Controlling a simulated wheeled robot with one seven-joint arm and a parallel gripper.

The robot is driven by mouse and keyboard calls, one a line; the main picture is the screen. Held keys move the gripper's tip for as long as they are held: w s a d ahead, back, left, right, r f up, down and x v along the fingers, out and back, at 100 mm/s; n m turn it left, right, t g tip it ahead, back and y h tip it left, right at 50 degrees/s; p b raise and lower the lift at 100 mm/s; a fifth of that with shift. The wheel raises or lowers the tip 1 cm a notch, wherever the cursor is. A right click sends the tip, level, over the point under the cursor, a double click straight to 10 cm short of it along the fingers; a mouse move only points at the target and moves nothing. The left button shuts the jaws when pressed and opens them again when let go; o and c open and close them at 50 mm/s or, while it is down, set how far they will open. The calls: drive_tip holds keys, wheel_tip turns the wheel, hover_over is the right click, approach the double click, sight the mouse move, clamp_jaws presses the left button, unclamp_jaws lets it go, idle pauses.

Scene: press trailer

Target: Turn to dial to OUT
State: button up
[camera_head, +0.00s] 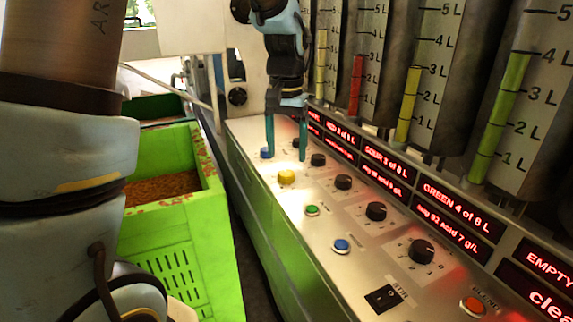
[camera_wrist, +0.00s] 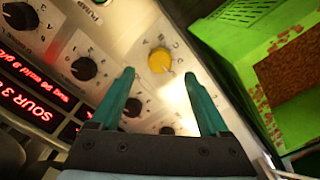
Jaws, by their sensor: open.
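My gripper (camera_head: 286,156) is open and empty, with its two teal fingers pointing down over the far part of the metal control panel (camera_head: 315,232). A yellow knob (camera_head: 287,177) on the panel sits just in front of the fingers. In the wrist view the yellow knob (camera_wrist: 159,61) lies just beyond and between the fingertips (camera_wrist: 158,76), with small markings around it too blurred to read. I see no contact with it. Several black dials run along the panel, among them one (camera_head: 343,181) in the middle and one (camera_head: 421,251) nearer. No OUT label is readable.
A green crate (camera_head: 218,235) with brown contents stands left of the panel. Red displays (camera_head: 440,198) and upright gauge tubes line the back. Green (camera_head: 312,210), blue (camera_head: 341,245) and orange (camera_head: 473,306) buttons and a black rocker switch (camera_head: 383,298) are on the near panel.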

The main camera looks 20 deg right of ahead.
sight(286, 173)
wheel_tip(286, 173, up, 6)
drive_tip(key=shift+f, duration=0.25)
